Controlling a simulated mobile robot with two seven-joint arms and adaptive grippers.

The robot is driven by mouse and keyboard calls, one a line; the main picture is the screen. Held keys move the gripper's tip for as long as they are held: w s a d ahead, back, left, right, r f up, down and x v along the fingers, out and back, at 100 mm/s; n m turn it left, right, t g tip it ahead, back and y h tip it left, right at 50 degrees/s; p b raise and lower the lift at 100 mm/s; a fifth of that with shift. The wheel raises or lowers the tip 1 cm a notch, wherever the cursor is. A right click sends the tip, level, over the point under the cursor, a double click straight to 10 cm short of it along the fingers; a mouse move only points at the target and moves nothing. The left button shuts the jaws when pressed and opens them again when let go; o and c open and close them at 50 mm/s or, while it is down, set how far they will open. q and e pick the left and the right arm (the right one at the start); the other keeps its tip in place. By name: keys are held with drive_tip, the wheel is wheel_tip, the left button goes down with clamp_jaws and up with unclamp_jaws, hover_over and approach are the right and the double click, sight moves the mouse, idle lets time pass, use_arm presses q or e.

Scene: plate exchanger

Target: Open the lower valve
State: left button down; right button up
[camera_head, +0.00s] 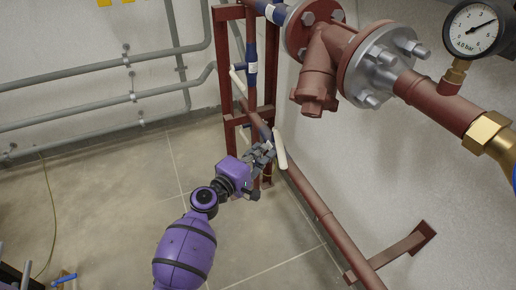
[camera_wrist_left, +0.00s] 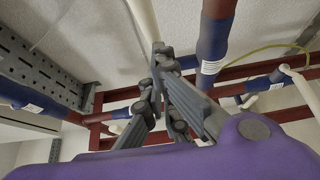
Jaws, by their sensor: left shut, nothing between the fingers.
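The lower valve's cream lever handle (camera_head: 280,150) stands beside the lower red pipe, close to a blue section (camera_head: 262,131). My left gripper (camera_head: 268,152) is shut and empty, just left of this handle. In the left wrist view the shut fingertips (camera_wrist_left: 160,50) are at the end of a cream handle (camera_wrist_left: 143,18). I cannot tell whether they touch it. The fingers hide part of the pipe behind them. My right gripper is not in view.
Another cream handle (camera_head: 238,83) sits higher, by a blue pipe section with a white label (camera_head: 252,68). A red frame (camera_head: 224,60) stands behind. A large flanged red pipe (camera_head: 325,60) with a pressure gauge (camera_head: 474,30) is upper right. Floor (camera_head: 110,190) at left is mostly clear.

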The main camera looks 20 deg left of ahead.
sight(278, 152)
use_arm(q)
drive_tip(key=d+n+y, duration=0.1)
drive_tip(key=d, duration=0.1)
drive_tip(key=d+y, duration=0.1)
drive_tip(key=d, duration=0.1)
drive_tip(key=shift+w+d+r+n+t+y+p, duration=0.15)
drive_tip(key=shift+d+n+t+y+p, duration=0.15)
drive_tip(key=shift+d+n+y+p, duration=0.1)
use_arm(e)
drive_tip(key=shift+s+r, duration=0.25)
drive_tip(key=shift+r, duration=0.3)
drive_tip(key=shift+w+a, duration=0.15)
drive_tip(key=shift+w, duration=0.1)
